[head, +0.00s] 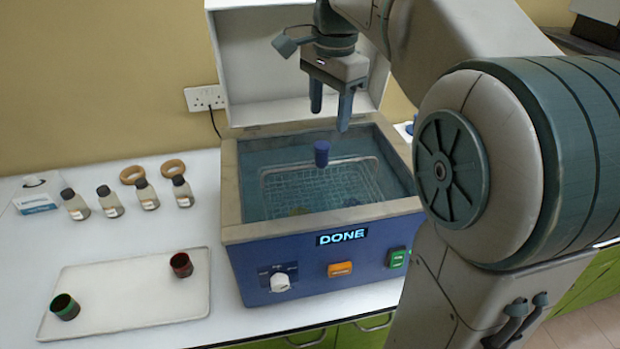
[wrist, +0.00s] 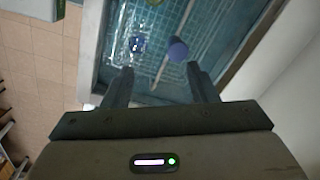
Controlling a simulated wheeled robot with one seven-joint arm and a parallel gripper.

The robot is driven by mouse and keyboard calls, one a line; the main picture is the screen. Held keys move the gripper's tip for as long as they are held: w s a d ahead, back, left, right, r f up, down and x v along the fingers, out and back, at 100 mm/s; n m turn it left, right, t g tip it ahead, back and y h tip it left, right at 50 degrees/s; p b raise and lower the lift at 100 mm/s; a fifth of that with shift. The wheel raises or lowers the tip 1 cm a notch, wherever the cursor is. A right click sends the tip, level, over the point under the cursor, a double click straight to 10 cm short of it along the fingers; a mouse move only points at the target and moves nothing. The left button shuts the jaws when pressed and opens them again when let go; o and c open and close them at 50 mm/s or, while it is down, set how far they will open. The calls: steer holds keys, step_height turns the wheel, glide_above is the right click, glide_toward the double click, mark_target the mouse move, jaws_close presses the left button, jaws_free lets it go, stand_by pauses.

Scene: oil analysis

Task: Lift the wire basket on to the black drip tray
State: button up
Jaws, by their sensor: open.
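The wire basket (head: 345,183) sits in the liquid of the blue bath (head: 300,240), whose display reads DONE. A blue knob (head: 321,153) stands up at the basket; it also shows in the wrist view (wrist: 177,48). My gripper (head: 331,115) is open and empty above the bath, its fingers pointing down, higher than the knob and apart from it. In the wrist view the knob lies beyond the fingertips, nearer the right finger. Small things lie in the basket, blurred by the liquid. I cannot make out a black drip tray; my arm covers the right side of the head view.
The bath's white lid (head: 290,60) stands open behind my gripper. A pale tray (head: 130,298) with a green cup (head: 65,307) and a red cup (head: 181,265) lies at left. Several bottles (head: 110,202) and two tan rings (head: 132,174) stand behind it.

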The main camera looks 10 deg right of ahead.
mark_target(322, 144)
steer(key=w+r+m, duration=0.1)
steer(key=w+m, duration=0.3)
steer(key=shift+g, duration=0.4)
step_height(322, 144, down, 8)
steer(key=shift+a+r, duration=0.15)
steer(key=shift+f, duration=2.7)
steer(key=shift+c, duration=0.3)
jaws_close()
